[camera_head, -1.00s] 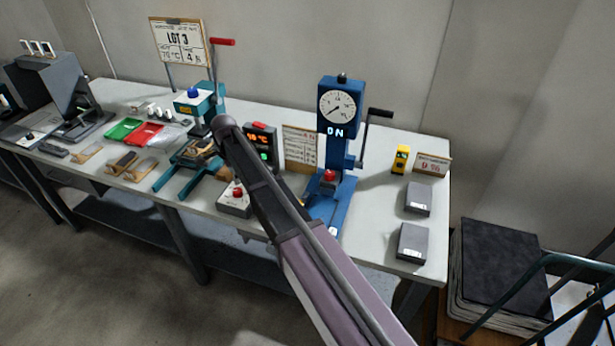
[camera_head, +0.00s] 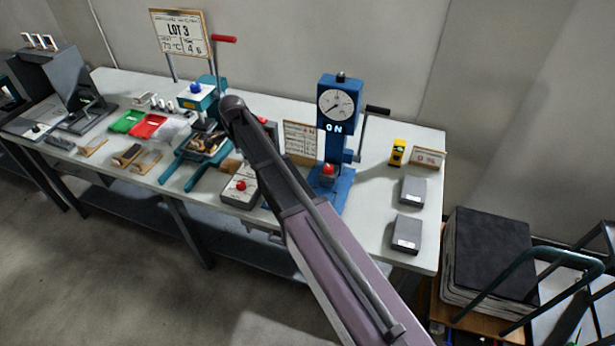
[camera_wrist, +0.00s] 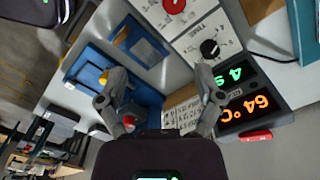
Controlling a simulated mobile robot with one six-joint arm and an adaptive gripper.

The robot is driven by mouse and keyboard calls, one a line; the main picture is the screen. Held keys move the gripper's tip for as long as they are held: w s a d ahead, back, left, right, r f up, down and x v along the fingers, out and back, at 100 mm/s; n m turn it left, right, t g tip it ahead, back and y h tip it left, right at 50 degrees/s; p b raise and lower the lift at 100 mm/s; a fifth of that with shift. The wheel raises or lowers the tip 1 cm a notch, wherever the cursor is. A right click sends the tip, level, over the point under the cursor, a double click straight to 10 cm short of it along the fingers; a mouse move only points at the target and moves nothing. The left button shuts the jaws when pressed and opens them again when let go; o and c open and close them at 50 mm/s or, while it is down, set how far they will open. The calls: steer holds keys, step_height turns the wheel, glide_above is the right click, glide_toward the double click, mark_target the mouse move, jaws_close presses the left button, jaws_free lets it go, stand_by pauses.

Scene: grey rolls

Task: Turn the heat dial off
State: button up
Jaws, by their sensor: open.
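The heat dial looks to be the black knob (camera_wrist: 209,48) with a white mark, on the white-topped control box (camera_wrist: 205,30) in the wrist view; its labels are too small to read. Beside it a display (camera_wrist: 245,100) shows an orange 64 °C and a green 4 s. In the head view my arm hides the dial and most of the display, while the control box (camera_head: 232,199) shows its red button (camera_head: 241,186). My gripper (camera_wrist: 161,70) is open and empty, its right finger near the knob and display in the picture, apparently apart from the knob. The arm hides it in the head view.
A blue gauge stand (camera_head: 334,135) with a lit ON and a side crank stands just right of the arm. A teal press (camera_head: 200,97) with a red-handled lever stands left. Grey boxes (camera_head: 412,190) lie at the table's right end.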

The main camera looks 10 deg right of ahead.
steer(key=s+d+r+n+p, duration=0.1)
steer(key=s+d+n, duration=0.8)
steer(key=s+d, duration=0.6)
steer(key=shift+d+r+p, duration=0.25)
steer(key=shift+d+p, duration=0.05)
steer(key=shift+d, duration=1.75)
steer(key=s+d+n, duration=0.4)
steer(key=s+d, duration=0.2)
steer(key=s, duration=0.2)
steer(key=shift+s+n, duration=0.25)
steer(key=shift+n, duration=0.05)
